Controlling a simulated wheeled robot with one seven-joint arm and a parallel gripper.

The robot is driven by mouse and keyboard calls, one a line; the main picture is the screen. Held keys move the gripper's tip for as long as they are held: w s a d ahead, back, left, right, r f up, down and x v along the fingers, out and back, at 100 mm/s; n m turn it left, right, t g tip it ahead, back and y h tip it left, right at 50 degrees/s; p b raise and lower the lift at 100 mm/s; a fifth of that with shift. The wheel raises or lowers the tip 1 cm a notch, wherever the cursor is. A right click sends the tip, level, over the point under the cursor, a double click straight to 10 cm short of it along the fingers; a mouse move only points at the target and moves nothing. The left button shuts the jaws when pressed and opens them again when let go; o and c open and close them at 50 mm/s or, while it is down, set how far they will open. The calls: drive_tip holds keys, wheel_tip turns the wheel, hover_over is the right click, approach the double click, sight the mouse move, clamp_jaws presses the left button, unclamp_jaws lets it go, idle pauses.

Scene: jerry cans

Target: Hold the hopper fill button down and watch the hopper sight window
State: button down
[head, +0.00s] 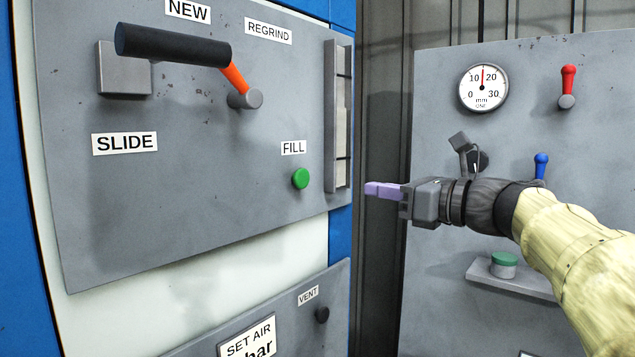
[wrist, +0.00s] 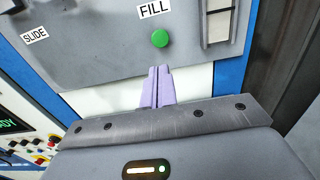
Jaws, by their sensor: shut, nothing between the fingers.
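The green fill button (head: 300,179) sits on the grey panel under the FILL label (head: 293,148). It also shows in the wrist view (wrist: 160,38), just beyond my fingertips. The hopper sight window (head: 344,115) is a tall, narrow pane in a grey frame at the panel's right edge; it looks pale, with dark cross marks. Part of it shows at the top of the wrist view (wrist: 218,20). My gripper (head: 368,189) has lilac fingers, shut and empty. In the head view it is right of the button, apart from it. In the wrist view the fingers (wrist: 160,70) point towards the button.
A black-handled lever (head: 170,46) with an orange arm sticks out from the panel's upper left. A VENT knob (head: 322,314) is on the lower panel. The right panel carries a gauge (head: 483,88), a red lever (head: 568,85), a blue lever (head: 541,165) and a green-topped button (head: 504,262).

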sight(304, 179)
drive_tip(key=shift+a, duration=0.1)
drive_tip(key=p+x, duration=0.6)
drive_tip(key=x, duration=0.7)
drive_tip(key=shift+w+a, duration=0.15)
drive_tip(key=shift+w, duration=0.05)
drive_tip(key=shift+w+a, duration=0.1)
drive_tip(key=shift+a, duration=0.05)
